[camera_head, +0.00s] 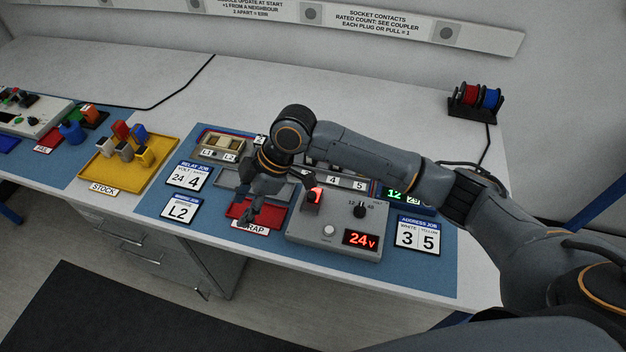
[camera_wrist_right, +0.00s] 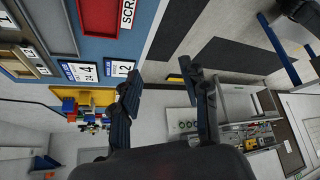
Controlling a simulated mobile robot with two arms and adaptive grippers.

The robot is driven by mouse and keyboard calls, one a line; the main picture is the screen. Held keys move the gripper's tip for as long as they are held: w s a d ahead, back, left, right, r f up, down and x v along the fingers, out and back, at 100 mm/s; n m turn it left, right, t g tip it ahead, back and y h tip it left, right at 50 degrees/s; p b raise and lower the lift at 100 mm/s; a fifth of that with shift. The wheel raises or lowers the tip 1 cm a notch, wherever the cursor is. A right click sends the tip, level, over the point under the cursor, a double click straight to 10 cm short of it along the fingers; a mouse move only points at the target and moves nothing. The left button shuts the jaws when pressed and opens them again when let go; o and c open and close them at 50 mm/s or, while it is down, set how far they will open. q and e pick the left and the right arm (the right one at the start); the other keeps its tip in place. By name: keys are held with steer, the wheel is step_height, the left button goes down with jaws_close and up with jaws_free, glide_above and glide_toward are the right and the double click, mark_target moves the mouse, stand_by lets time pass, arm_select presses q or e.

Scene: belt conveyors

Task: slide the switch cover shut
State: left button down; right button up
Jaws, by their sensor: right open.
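A grey control box (camera_head: 300,228) stands at the front of the blue mat. It has a glowing red switch (camera_head: 315,195) at its upper left, a dial, a white button and a red 24 V display. I cannot make out a cover's shape or position; the switch area is small, with a dark upright part beside it. My right gripper (camera_head: 252,215) hangs over the red scrap tray (camera_head: 275,219), left of the box. In the wrist view its two fingers (camera_wrist_right: 166,92) are apart with nothing between them. My left gripper is in neither view.
A yellow stock tray (camera_head: 106,172) with coloured parts is at the left. White job cards (camera_head: 188,177) lie on the mat. My right arm hides part of the modules behind the box. Red and blue spools (camera_head: 478,97) stand at the back right. The rear table is mostly clear.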

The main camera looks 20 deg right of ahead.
mark_target(312, 194)
steer(key=w+d+r+n+h, duration=0.1)
steer(key=w+d+r+h, duration=0.2)
steer(key=d, duration=0.5)
steer(key=d+r+n+h, duration=0.1)
steer(key=d+r+h, duration=0.25)
steer(key=d, duration=0.45)
steer(key=f+p, duration=0.1)
steer(key=f, duration=0.5)
steer(key=f+p, duration=0.2)
steer(key=f, duration=0.4)
steer(key=shift+w+a+f, duration=0.1)
steer(key=shift+w+f, duration=0.1)
steer(key=shift+f, duration=0.2)
jaws_close()
